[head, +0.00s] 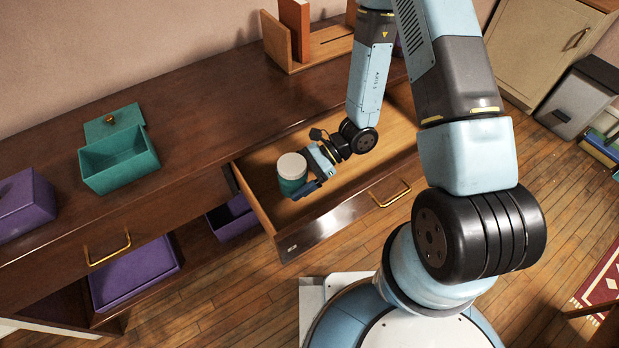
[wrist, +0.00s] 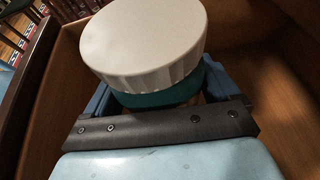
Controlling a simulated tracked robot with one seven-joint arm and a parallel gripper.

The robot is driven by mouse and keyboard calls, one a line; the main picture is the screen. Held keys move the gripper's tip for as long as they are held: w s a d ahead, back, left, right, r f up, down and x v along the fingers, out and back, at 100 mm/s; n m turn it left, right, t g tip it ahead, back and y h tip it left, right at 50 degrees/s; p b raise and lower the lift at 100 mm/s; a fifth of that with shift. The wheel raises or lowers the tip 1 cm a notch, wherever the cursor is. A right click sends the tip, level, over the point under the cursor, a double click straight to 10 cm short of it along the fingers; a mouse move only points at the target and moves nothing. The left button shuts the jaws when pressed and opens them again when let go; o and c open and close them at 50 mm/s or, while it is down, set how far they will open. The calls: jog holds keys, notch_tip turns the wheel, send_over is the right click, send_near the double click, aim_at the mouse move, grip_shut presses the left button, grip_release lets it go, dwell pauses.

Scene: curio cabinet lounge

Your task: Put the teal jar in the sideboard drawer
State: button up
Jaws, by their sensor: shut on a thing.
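The teal jar (head: 292,176) has a wide cream lid and is held upright in my gripper (head: 318,186). In the wrist view the jar's lid (wrist: 145,42) fills the upper middle, with a strip of teal body (wrist: 160,97) below it between the fingers. My gripper is shut on the jar. The sideboard drawer (head: 345,205) is pulled open, and the jar is over its left part, inside the outline of its walls. I cannot tell whether the jar's base touches the drawer floor. The drawer's wooden walls (wrist: 285,95) surround the jar in the wrist view.
The sideboard top (head: 200,110) bears an open teal box (head: 120,160), a purple box (head: 22,205) and a wooden book rack (head: 325,45). Purple bins (head: 135,275) sit on the shelf below. A second drawer at left is shut. The drawer's visible floor beside the jar is clear.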

jog(key=shift+f, duration=3.9)
jog(key=o, duration=1)
jog(key=shift+f, duration=0.1)
jog(key=v, duration=1.2)
jog(key=w+d+r+n+t+h, duration=0.1)
jog(key=d+r+n+h, duration=0.25)
jog(key=r, duration=0.85)
jog(key=w+d+r+n+t+h, duration=0.15)
jog(key=r+n, duration=0.35)
jog(key=r, duration=0.8)
jog(key=s+d+r+n+t+h, duration=0.2)
jog(key=s+d+r+t+h, duration=0.1)
jog(key=r, duration=0.8)
jog(key=s+d+r+n+t+h, duration=0.2)
jog(key=s+d+r+t+h, duration=0.2)
jog(key=r, duration=0.7)
jog(key=s+d+t, duration=0.2)
jog(key=s+d, duration=0.2)
jog(key=shift+d+r, duration=0.25)
jog(key=shift+r, duration=0.05)
